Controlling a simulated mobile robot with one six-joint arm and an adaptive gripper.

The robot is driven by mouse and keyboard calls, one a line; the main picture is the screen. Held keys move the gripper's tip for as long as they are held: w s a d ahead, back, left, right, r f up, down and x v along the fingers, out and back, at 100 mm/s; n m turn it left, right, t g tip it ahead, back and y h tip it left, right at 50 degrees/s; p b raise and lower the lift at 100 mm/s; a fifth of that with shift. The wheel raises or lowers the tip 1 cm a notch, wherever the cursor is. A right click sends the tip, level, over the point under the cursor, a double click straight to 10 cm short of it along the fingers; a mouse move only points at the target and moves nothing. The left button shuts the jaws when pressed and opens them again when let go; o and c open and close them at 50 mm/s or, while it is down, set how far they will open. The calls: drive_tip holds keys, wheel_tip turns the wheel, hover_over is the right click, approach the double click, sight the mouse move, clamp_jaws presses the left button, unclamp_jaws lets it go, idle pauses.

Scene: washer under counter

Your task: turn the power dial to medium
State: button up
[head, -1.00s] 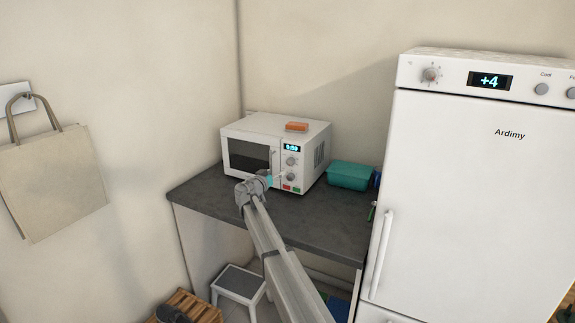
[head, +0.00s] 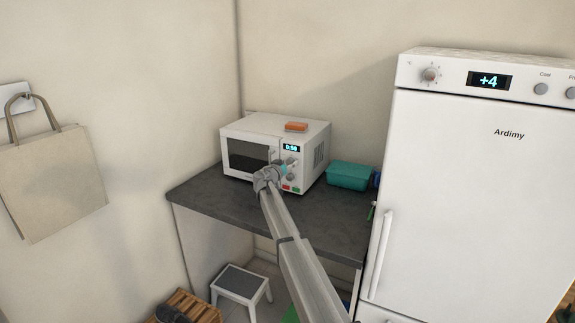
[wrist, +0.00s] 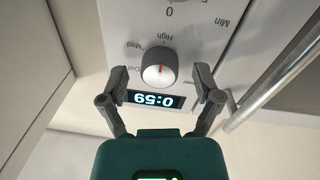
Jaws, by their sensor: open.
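The white microwave (head: 262,147) stands on the dark counter. In the wrist view its panel is upside down. The power dial (wrist: 158,73), a grey knob with a red mark, sits beside the lit display (wrist: 153,99). The labels "High" and "Med" show near the knob, and the red mark points roughly towards "High". My gripper (wrist: 162,82) is open, with one finger on each side of the dial and a gap to each. In the head view my gripper (head: 282,169) is in front of the panel and partly covers it.
An orange block (head: 296,126) lies on top of the microwave. A teal container (head: 348,176) stands to its right on the counter (head: 325,215). The fridge (head: 470,180) is further right. In the wrist view the microwave's handle bar (wrist: 275,92) is close to the right finger.

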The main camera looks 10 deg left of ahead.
clamp_jaws()
idle(0.4)
drive_tip(key=shift+n, duration=0.4)
drive_tip(key=n, duration=0.5)
drive_tip(key=shift+b, duration=0.35)
drive_tip(key=n, duration=0.6)
drive_tip(key=shift+t, duration=0.3)
drive_tip(key=shift+n, duration=0.3)
